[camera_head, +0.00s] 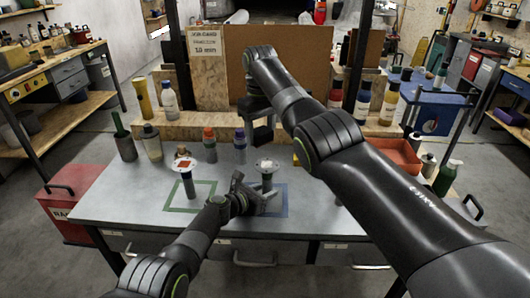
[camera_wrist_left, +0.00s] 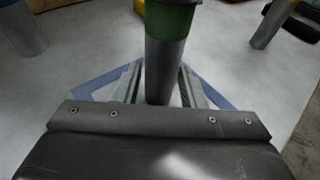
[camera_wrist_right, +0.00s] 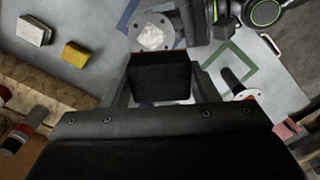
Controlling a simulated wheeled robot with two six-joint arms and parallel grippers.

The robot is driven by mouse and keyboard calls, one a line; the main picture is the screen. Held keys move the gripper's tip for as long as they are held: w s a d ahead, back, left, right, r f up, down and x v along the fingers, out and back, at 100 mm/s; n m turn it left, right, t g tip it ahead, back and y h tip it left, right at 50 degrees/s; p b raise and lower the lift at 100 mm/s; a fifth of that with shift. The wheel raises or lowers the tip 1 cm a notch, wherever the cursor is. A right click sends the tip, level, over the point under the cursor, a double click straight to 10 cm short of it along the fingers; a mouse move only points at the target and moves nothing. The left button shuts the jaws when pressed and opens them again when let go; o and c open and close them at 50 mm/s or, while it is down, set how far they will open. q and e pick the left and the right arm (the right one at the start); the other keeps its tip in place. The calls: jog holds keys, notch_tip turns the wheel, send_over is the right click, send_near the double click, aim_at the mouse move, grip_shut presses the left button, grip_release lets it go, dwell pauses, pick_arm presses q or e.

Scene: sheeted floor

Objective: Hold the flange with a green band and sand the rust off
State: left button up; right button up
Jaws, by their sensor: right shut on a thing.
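The flange with a green band stands upright in the blue square outline, its round plate (camera_head: 267,165) facing up with a pale patch. In the left wrist view its grey pipe (camera_wrist_left: 165,65) and green band (camera_wrist_left: 172,18) show. My left gripper (camera_head: 257,197) is low at this pipe, its open fingers on either side; I cannot tell whether they touch it. My right gripper (camera_head: 262,132) is shut on a black block (camera_wrist_right: 160,78), held above and beside the plate (camera_wrist_right: 153,36). A second flange (camera_head: 184,165) with a reddish top stands in the green square outline.
A yellow block (camera_wrist_right: 75,54) and a pale block (camera_wrist_right: 33,31) lie on the table beyond the blue square. Bottles (camera_head: 239,146) stand along the back, and a red bin (camera_head: 400,155) is at the right. The table's front left (camera_head: 125,205) is clear.

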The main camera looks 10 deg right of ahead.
pick_arm(q)
jog(key=o, duration=0.3)
jog(key=shift+f, duration=0.1)
jog(key=shift+s+a, duration=0.15)
jog(key=shift+s, duration=0.05)
jog(key=shift+s+a+r, duration=0.25)
jog(key=shift+r, duration=0.05)
jog(key=shift+v, duration=5.4)
jog(key=shift+w+a, duration=0.1)
